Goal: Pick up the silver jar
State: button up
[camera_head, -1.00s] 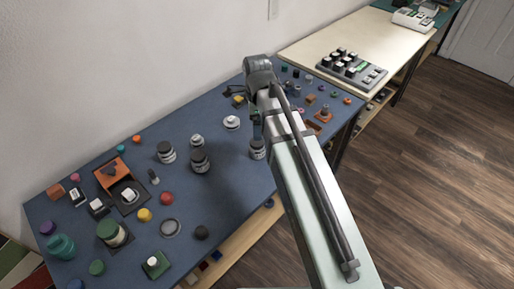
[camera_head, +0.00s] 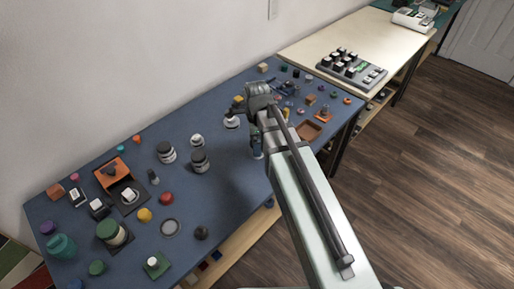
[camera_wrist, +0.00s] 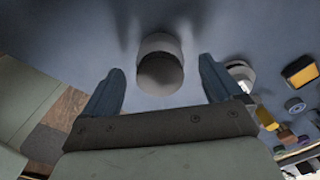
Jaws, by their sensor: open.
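A grey, silver-looking jar (camera_wrist: 160,70) stands on the blue table between my spread fingers in the wrist view. Its round top faces the camera, and I see no finger touching it. My gripper (camera_wrist: 161,64) is open, with one dark blue finger on each side of the jar. In the head view, my arm hides most of the gripper, and only a small part of a jar (camera_head: 257,153) shows below the wrist.
Two dark-lidded jars (camera_head: 200,161) (camera_head: 166,152) and a white-lidded jar (camera_head: 197,140) stand to the left on the blue table (camera_head: 225,190). A white round item (camera_head: 232,121) is close to the wrist. Several small coloured pieces lie to the right. The table's front centre is fairly clear.

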jog(key=shift+f, duration=1.1)
jog(key=shift+c, duration=0.4)
jog(key=c, duration=1.2)
jog(key=shift+o, duration=0.2)
jog(key=shift+r, duration=0.1)
